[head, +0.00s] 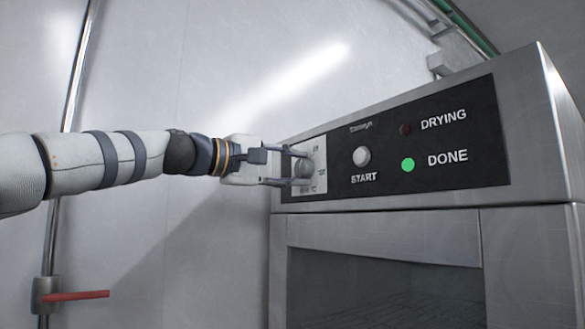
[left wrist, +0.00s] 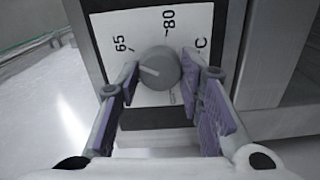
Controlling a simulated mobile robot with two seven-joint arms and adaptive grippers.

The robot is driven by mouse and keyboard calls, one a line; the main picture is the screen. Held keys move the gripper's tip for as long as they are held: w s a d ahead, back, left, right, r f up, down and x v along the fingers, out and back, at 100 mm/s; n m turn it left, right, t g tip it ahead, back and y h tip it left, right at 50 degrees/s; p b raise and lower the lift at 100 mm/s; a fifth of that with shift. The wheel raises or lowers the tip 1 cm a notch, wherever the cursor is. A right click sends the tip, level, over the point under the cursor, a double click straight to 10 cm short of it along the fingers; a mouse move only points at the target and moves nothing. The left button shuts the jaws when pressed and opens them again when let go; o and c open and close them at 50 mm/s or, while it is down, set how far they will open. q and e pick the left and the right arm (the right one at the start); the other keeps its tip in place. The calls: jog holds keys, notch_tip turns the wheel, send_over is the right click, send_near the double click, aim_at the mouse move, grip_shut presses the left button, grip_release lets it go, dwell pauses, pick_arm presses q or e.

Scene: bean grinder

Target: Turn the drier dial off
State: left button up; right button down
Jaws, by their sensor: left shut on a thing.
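The drier dial (head: 303,168) is a round grey knob on a white scale plate at the left end of the drier's front panel. In the left wrist view the dial (left wrist: 159,69) shows a white pointer line, with 65 and 80 marked around it. My left gripper (head: 287,168) reaches it from the left, its fingers on either side of the knob. It is shut on the dial. The purple finger pads of my left gripper (left wrist: 166,88) show in the left wrist view. My right gripper is not in view.
The black panel (head: 385,180) also has a START button (head: 361,157), a dark DRYING lamp (head: 405,130) and a lit green DONE lamp (head: 408,165). A drier window (head: 385,290) lies below. A pipe with a red handle (head: 78,295) stands at lower left.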

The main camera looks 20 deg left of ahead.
pick_arm(q)
jog(key=n, duration=1.5)
jog(key=shift+n, duration=0.3)
jog(key=n, duration=0.5)
jog(key=shift+r, duration=0.1)
jog(key=n, duration=0.6)
jog(key=o, duration=1.2)
jog(key=shift+c, duration=0.2)
